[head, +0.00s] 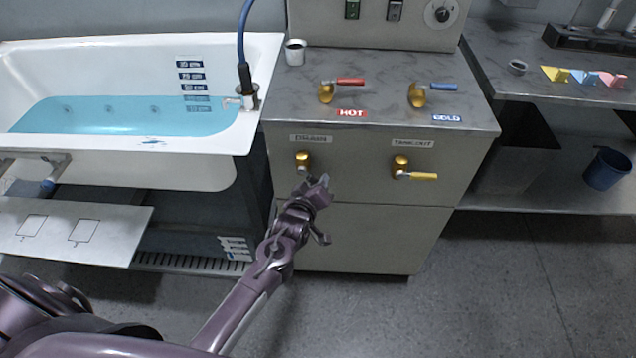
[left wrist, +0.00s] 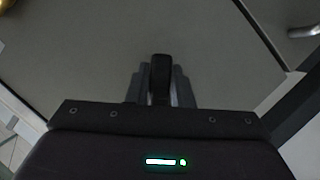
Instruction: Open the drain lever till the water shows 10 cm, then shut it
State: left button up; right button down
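The drain valve (head: 303,160) is a brass knob under a DRAIN label (head: 311,138) on the cabinet front. Its handle is not clearly seen; my left gripper is close below it. My left gripper (head: 319,184) is just below and right of the knob, near the cabinet front; contact cannot be told. Its fingers (left wrist: 160,82) in the left wrist view overlap, so their opening is unclear; no held thing shows. The tub (head: 258,50) holds blue water (head: 120,115). The depth scale (head: 190,76) has several dark labels, the lower ones at or under the water; exact reading is unclear.
The tank-out valve (head: 402,165) has a yellow handle pointing right. Hot (head: 348,82) and cold (head: 440,87) levers are on the counter (head: 380,105). A white cup (head: 295,52) stands at its back left. A blue bucket (head: 607,169) is at right. Floor in front is clear.

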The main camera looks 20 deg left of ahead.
pick_arm(q)
jog(key=o, duration=0.4)
jog(key=v, duration=0.7)
jog(key=shift+s+r, duration=0.1)
jog(key=shift+s, duration=0.3)
